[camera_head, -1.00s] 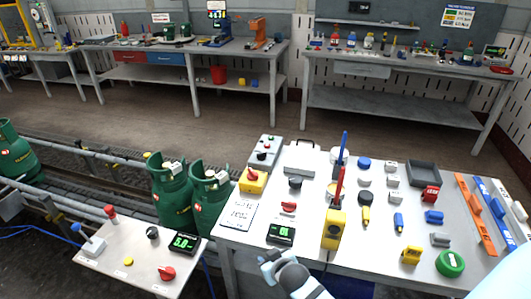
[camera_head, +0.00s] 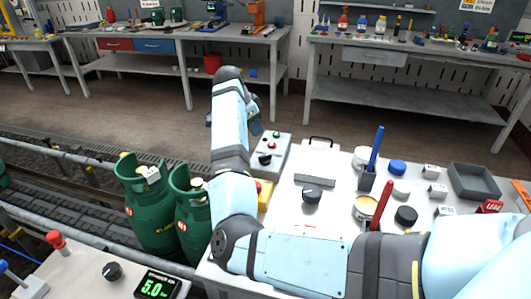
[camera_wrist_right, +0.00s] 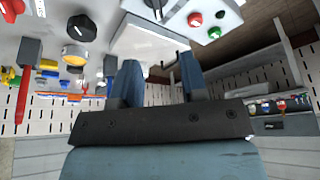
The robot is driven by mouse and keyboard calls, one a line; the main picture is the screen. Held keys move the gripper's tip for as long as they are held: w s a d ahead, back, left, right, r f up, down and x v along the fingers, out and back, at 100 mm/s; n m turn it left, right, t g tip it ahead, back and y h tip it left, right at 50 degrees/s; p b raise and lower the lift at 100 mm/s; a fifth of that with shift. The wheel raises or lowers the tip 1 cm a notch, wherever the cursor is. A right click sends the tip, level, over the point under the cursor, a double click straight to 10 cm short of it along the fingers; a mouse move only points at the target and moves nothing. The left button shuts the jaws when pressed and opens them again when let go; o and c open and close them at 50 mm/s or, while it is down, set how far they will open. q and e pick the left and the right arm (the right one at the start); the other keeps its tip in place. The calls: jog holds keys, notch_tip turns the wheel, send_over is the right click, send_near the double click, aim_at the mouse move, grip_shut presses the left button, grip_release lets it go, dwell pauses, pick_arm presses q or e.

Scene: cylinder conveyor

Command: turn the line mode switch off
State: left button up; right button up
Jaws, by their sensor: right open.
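A grey control box (camera_head: 268,158) stands at the back left of the near table. It carries a black rotary switch (camera_head: 264,159), a red button and a green button; no line mode label is readable. My right gripper (camera_head: 257,122) is above and behind this box, and the arm reaches across the table from the right. In the right wrist view the gripper (camera_wrist_right: 160,78) is open and empty, with the box (camera_wrist_right: 225,18) beyond its fingertips. The black switch (camera_wrist_right: 155,6) is cut by the top edge there. My left gripper is not in view.
A separate black knob (camera_head: 311,193) sits on the near table. My forearm partly hides a yellow box (camera_head: 266,196). Green gas cylinders (camera_head: 148,208) stand left of the table. Red- and blue-handled tools stand upright farther right.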

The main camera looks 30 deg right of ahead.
aim_at(268, 154)
jog(key=b+x, duration=0.1)
jog(key=x, duration=1.2)
jog(key=shift+s+f, duration=0.1)
grip_shut()
